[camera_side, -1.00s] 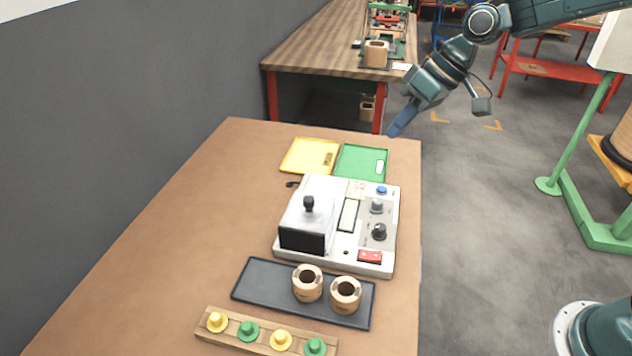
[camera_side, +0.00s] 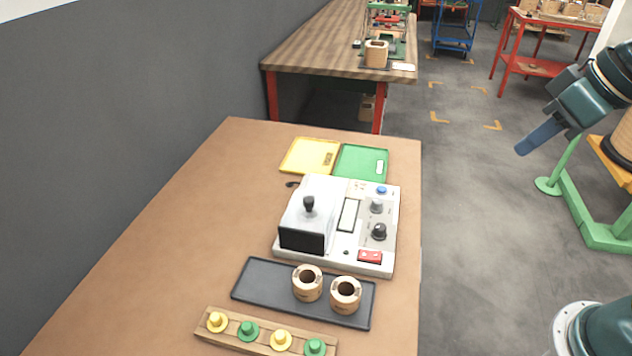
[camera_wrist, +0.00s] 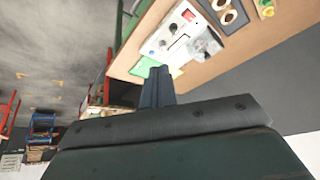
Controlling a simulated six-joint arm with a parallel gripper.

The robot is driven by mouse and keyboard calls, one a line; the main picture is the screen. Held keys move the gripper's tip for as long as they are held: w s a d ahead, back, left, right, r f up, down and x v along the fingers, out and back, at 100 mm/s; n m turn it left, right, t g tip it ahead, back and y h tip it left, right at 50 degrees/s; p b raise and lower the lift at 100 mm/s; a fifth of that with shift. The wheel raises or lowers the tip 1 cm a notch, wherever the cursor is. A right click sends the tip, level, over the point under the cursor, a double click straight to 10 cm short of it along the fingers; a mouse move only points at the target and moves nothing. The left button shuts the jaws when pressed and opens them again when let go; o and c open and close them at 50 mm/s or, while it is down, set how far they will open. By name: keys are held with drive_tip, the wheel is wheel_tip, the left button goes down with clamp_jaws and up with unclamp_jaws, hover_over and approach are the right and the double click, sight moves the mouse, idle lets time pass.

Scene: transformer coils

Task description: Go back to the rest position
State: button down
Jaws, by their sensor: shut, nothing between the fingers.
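My gripper (camera_side: 540,135) is shut and empty. It hangs in the air at the right of the side view, over the floor and clear of the table's right edge. In the wrist view its closed fingers (camera_wrist: 158,88) point up the picture. The work table (camera_side: 190,215) carries a dark tray (camera_side: 262,284) with two coils, one on the left (camera_side: 307,284) and one on the right (camera_side: 345,294). The coils stand upright side by side, apart from my gripper.
A test device (camera_side: 338,222) with a clear-covered box stands mid-table. Behind it lie a yellow tray (camera_side: 305,155) and a green tray (camera_side: 352,165). A wooden strip (camera_side: 263,337) holds yellow and green pegs in front. A green stand (camera_side: 580,205) is near my gripper.

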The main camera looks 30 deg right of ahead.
drive_tip(key=s+d+f+m+h, duration=0.1)
drive_tip(key=s+d, duration=0.1)
drive_tip(key=s, duration=0.4)
drive_tip(key=shift+s+f, duration=0.15)
drive_tip(key=shift+s, duration=0.05)
